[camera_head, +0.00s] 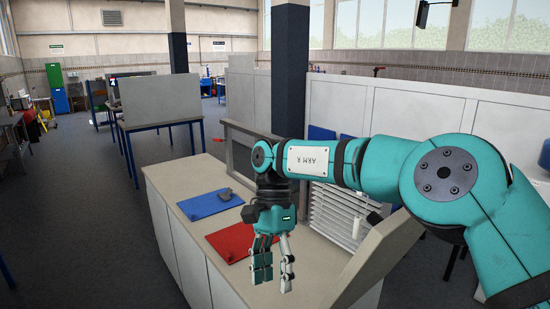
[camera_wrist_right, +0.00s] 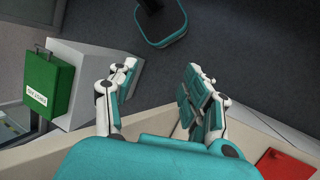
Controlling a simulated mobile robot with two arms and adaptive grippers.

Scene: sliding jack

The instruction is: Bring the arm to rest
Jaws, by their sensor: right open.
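My right arm comes in from the right in the head view, with its forearm across the counter and its hand hanging down. My right gripper (camera_head: 274,279) points downward in front of the red mat, with its fingers apart. In the right wrist view the gripper (camera_wrist_right: 160,76) is open, with grey floor showing between the fingers and nothing held. My left gripper is not in view.
A white slatted panel (camera_head: 335,212) stands behind the hand. The right wrist view shows a green case (camera_wrist_right: 48,88).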

